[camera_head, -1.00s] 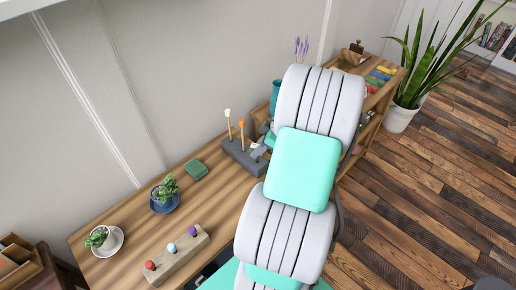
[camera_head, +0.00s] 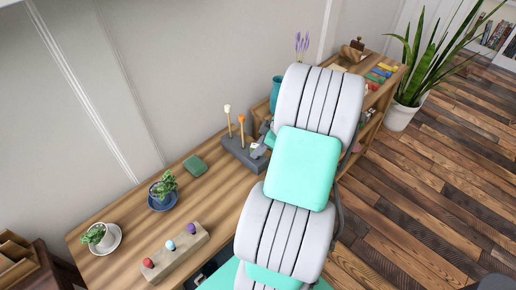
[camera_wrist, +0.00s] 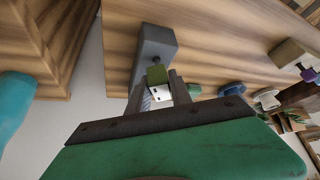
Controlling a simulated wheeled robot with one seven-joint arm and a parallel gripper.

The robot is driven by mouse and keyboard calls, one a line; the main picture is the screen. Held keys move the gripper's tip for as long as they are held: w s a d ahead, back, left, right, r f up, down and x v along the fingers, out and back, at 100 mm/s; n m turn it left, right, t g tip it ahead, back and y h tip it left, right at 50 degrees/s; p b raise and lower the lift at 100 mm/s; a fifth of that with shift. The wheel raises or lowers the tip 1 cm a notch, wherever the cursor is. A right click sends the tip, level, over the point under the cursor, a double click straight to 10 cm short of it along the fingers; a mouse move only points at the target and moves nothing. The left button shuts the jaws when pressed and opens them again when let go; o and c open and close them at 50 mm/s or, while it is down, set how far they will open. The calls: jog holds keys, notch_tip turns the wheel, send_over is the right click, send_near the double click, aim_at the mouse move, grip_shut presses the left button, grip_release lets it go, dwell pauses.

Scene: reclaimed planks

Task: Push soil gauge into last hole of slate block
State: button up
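The slate block (camera_head: 234,152) is a dark grey bar on the desk by the wall. A white-topped stake (camera_head: 228,110) and an orange-topped stake (camera_head: 241,120) stand upright in it. The block also shows in the wrist view (camera_wrist: 155,45). My gripper (camera_wrist: 161,92) is at the right end of the block, its two dark fingers closed around the soil gauge (camera_wrist: 156,75), which has an olive head and a white face. A thin stem points from the gauge toward the block. Whether its tip is in a hole is hidden. My arm covers much of this area in the head view.
A teal vase (camera_head: 276,95) is behind my arm.

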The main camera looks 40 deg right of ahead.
jog(key=o, duration=0.4)
jog(key=shift+o, duration=0.2)
jog(key=v, duration=0.7)
jog(key=shift+s+r, duration=0.2)
jog(key=shift+r, duration=0.15)
jog(key=shift+d+r, duration=0.1)
notch_tip(320, 180, up, 9)
jog(key=p, duration=0.6)
jog(key=shift+p, duration=0.3)
